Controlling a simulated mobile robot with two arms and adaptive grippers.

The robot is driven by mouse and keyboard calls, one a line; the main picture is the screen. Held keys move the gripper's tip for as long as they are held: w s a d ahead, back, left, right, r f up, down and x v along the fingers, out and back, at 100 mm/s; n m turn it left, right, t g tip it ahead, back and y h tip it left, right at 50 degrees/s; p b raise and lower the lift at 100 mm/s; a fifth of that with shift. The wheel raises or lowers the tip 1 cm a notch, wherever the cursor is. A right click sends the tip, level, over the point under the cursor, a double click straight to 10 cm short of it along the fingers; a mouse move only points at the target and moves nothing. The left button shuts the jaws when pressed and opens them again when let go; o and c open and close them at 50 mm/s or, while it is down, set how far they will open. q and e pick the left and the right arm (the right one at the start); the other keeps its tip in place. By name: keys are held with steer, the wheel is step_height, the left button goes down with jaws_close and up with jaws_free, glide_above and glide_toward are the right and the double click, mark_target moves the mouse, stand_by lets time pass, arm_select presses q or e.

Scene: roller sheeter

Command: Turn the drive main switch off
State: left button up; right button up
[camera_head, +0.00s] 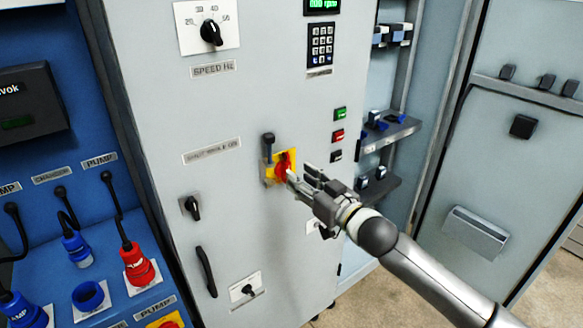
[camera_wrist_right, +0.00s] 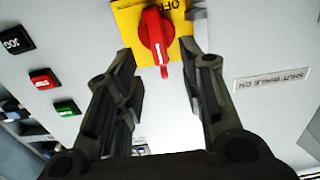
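The drive main switch is a red rotary handle (camera_head: 283,163) on a yellow plate, on the front of the light grey cabinet. In the right wrist view the red handle (camera_wrist_right: 156,35) stands upright in the picture, with "OFF" lettering near its upper end on the yellow plate (camera_wrist_right: 125,18). My right gripper (camera_head: 301,176) is at the switch, coming from the lower right. Its fingers (camera_wrist_right: 168,60) are spread, one to each side of the handle's lower end, with gaps between. Contact is not visible. My left gripper is not in view.
A dark lever (camera_head: 268,145) stands beside the yellow plate. Green (camera_head: 340,113), red (camera_head: 338,136) and black (camera_head: 336,156) buttons lie to the right. A speed knob (camera_head: 211,33) and keypad (camera_head: 320,45) are above. A small black knob (camera_head: 193,207) and door handle (camera_head: 206,272) are lower left.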

steer(key=x, duration=0.4)
steer(key=shift+w+a+p, duration=0.15)
steer(key=shift+w+p, duration=0.15)
steer(key=shift+p, duration=0.05)
jaws_close()
